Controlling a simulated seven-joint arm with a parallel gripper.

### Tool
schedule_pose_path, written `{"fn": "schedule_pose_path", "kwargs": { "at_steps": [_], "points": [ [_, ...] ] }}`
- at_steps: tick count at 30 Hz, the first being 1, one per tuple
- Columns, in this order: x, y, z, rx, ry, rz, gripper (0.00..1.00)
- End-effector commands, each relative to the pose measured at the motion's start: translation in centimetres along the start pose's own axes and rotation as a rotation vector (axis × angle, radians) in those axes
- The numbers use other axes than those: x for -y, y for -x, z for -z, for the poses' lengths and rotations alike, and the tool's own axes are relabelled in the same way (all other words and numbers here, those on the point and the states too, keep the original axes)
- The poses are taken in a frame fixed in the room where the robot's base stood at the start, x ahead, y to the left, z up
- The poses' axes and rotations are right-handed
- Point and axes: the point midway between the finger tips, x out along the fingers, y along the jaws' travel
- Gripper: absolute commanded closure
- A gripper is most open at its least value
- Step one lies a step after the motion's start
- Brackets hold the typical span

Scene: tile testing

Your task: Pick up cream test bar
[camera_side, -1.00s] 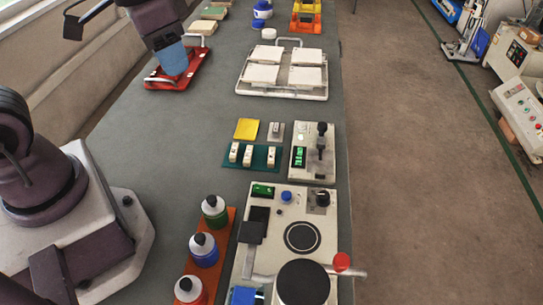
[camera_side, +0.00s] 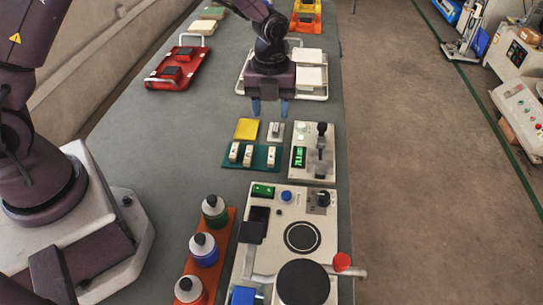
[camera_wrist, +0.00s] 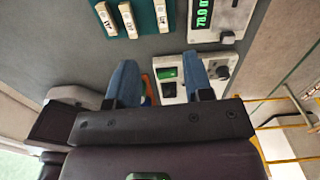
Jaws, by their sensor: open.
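The left bar (camera_side: 234,152), the middle bar (camera_side: 247,155) and the right bar (camera_side: 271,159) show in the side view. In the wrist view the cream bars (camera_wrist: 128,20) lie at the top, beyond my fingertips. My gripper (camera_side: 270,108) has two blue fingers, apart and pointing down, with nothing between them. It is above the bench, beyond the teal mat and the yellow pad, in front of the white tray. It also shows in the wrist view (camera_wrist: 161,72), open and empty.
A yellow pad (camera_side: 246,129) and a small grey block (camera_side: 276,130) lie just beyond the bars. A device with a green display (camera_side: 300,156) stands right of them. Bottles (camera_side: 205,249) stand in an orange rack nearer. A red tray (camera_side: 172,84) is at the back left.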

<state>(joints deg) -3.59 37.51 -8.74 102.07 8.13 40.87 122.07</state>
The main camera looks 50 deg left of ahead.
Motion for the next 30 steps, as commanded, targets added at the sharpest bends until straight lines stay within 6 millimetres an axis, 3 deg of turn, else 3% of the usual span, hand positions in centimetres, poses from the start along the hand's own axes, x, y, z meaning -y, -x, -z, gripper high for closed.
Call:
{"fn": "schedule_pose_path", "kwargs": {
  "at_steps": [12,19,30],
  "points": [
    [-0.1,-6.7,0.1,-0.004,-0.014,-0.004,0.53],
    [0.0,-8.3,0.2,-0.003,-0.013,-0.003,0.53],
    [0.2,-12.8,0.6,-0.002,-0.012,-0.004,0.53]
  ]
}}
